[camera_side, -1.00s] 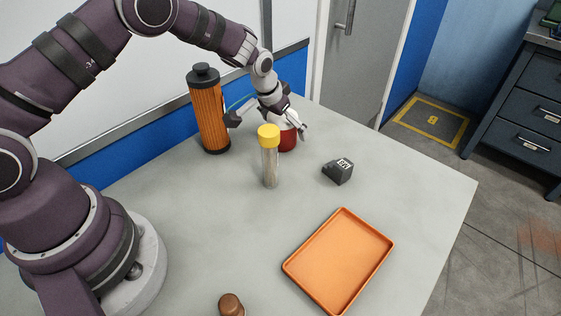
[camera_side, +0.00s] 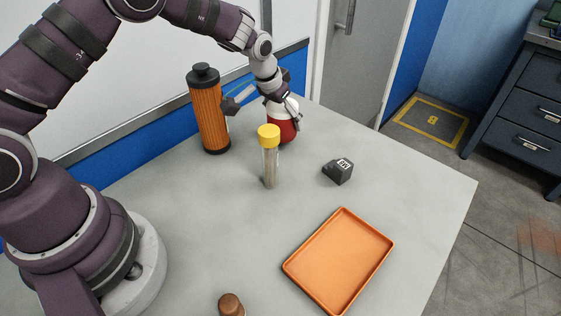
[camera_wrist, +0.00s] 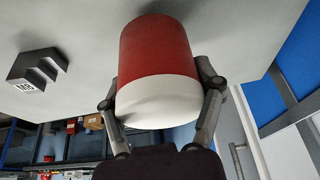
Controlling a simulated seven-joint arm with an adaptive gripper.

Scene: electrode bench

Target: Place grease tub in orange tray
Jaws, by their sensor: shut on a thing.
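The grease tub is red with a white lid. It shows in the side view (camera_side: 283,130), behind the yellow-capped tube, and large in the wrist view (camera_wrist: 157,58). My gripper (camera_side: 284,106) is shut on the tub, with one finger on each side of its lid end in the wrist view (camera_wrist: 160,95). The tub appears slightly raised at the back of the table, though its underside is hard to judge. The orange tray (camera_side: 385,240) lies flat and empty at the front right of the table.
A clear tube with a yellow cap (camera_side: 270,160) stands in front of the tub. A ribbed orange bottle with black ends (camera_side: 208,115) stands left of it. A dark labelled block (camera_side: 338,172) lies between tub and tray. A brown object (camera_side: 230,304) is at the front edge.

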